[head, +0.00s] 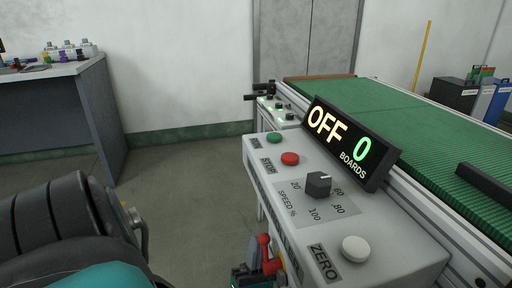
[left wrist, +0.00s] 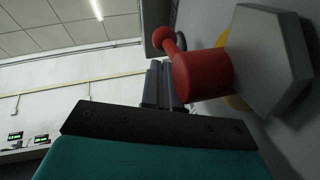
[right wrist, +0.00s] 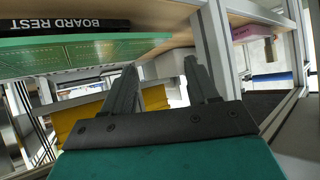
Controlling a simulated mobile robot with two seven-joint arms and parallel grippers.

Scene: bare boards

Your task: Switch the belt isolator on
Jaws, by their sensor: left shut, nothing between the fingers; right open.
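The belt isolator is a red rotary handle (head: 269,262) low on the front side of the grey control panel (head: 255,150). In the left wrist view its red hub (left wrist: 203,74) sits before a yellow plate (left wrist: 236,101) and a grey hexagonal block (left wrist: 270,60); a short lever with a red ball points to the upper left. My left gripper (left wrist: 160,75) is shut and empty, its fingertips close beside the lever; I cannot tell whether they touch. The display (head: 345,140) reads OFF and 0 BOARDS. My right gripper (right wrist: 160,82) is open and empty, away from the isolator.
The panel carries a green button (head: 274,138), a red button (head: 290,158), a speed knob (head: 318,184) and a white ZERO button (head: 355,249). A green belt (head: 400,125) runs behind. Near my right gripper are a board rest (right wrist: 70,27) and metal frame posts (right wrist: 212,45).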

